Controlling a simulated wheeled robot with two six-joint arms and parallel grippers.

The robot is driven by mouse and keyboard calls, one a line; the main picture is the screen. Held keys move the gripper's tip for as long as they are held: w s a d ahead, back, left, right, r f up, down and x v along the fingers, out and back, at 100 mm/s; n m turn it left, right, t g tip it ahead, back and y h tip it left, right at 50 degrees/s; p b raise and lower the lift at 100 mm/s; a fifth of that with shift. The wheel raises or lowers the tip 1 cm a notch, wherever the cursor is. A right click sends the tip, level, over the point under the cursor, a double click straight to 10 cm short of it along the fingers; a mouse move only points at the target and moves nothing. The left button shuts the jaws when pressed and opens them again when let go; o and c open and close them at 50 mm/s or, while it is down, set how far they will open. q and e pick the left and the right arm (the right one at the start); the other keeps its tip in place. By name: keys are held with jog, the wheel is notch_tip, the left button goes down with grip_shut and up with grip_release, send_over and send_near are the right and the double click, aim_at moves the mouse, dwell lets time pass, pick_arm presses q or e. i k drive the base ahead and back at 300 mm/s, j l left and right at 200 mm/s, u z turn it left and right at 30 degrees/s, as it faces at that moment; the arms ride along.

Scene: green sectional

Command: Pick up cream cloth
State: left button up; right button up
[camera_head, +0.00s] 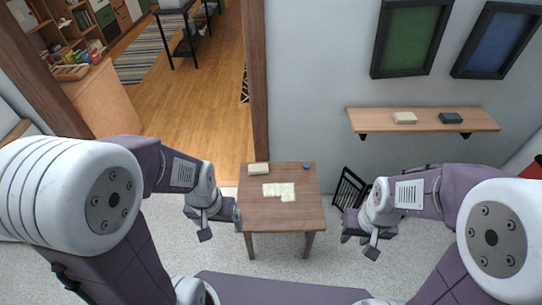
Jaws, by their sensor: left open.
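A flat cream cloth (279,191) lies on the small wooden table (305,219), spread in uneven patches near its middle. A thicker cream folded piece (258,168) lies at the table's back left corner; I cannot tell if it is cloth. My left gripper (220,223) is open and empty, just left of the table and apart from the cloth. My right gripper (360,241) is open and empty, to the right of the table.
A small blue object (306,166) is at the table's back right corner. A wooden wall shelf (428,121) holds a cream block (404,118) and a dark block (450,118). A dark rack (348,188) stands right of the table. The table's front is clear.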

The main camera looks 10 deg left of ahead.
aim_at(261, 168)
jog(key=j+z, duration=0.25)
jog(key=j, duration=0.25)
jog(key=j+z, duration=0.3)
jog(key=j, duration=0.2)
jog(key=j+z, duration=0.25)
jog(key=j, duration=0.3)
jog(key=k+j+z, duration=0.15)
jog(key=j+z, duration=0.15)
jog(key=j, duration=0.15)
jog(key=k+j+z, duration=0.25)
jog(key=j, duration=0.25)
jog(key=i+j+z, duration=0.35)
jog(key=j+z, duration=0.2)
jog(key=j, duration=0.15)
jog(key=i+j+z, duration=0.1)
jog(key=j+z, duration=0.15)
jog(key=j, duration=0.15)
jog(key=i+j+z, duration=0.1)
jog(key=j+z, duration=0.15)
jog(key=j, duration=0.15)
jog(key=i+j+z, duration=0.2)
jog(key=k, duration=0.1)
